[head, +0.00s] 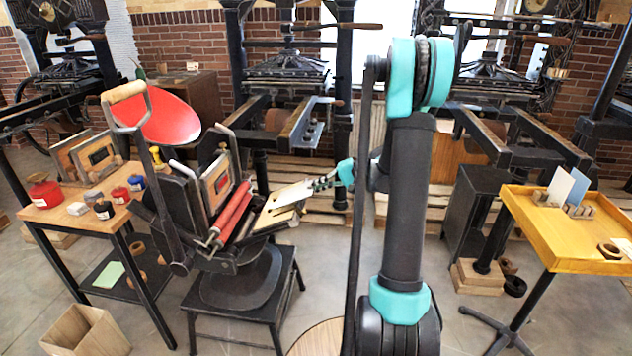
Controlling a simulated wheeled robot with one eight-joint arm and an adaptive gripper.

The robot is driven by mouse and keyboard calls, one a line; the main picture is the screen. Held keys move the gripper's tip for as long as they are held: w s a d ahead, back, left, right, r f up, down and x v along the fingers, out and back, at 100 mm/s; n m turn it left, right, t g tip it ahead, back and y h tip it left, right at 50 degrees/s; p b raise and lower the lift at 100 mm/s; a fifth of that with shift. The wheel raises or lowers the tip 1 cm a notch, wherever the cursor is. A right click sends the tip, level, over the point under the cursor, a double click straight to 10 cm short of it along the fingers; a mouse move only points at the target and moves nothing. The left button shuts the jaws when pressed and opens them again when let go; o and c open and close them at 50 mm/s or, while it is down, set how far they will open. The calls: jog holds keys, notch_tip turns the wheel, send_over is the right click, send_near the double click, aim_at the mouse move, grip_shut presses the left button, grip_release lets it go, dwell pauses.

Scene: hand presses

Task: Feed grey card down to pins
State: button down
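The grey card (289,194), pale in this light, lies at a slant over the wooden board (272,216) of the small hand press (181,205). My gripper (317,184) reaches in from the right, and its fingers appear closed on the card's right edge. The card is over the board; whether it touches the surface is too small to tell. The pins are too small to make out. Part of my gripper's wrist is behind my arm.
The press has red rollers (233,212), a red ink disc (168,117) and a raised lever handle (124,92). Ink pots stand on the left table (76,222). A yellow tray (550,230) at right holds a white card (560,188) and a blue card (579,187).

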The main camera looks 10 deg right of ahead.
jog(key=shift+w+a+f, duration=0.2)
jog(key=shift+a+f, duration=0.35)
jog(key=shift+f, duration=0.4)
jog(key=shift+w+a+f, duration=0.15)
jog(key=shift+a+f, duration=0.4)
jog(key=shift+f, duration=0.35)
jog(key=shift+s+a, duration=0.1)
jog(key=shift+s, duration=0.15)
jog(key=c, duration=2.2)
grip_release()
jog(key=o, duration=0.6)
jog(key=shift+c, duration=0.2)
jog(key=shift+c, duration=0.4)
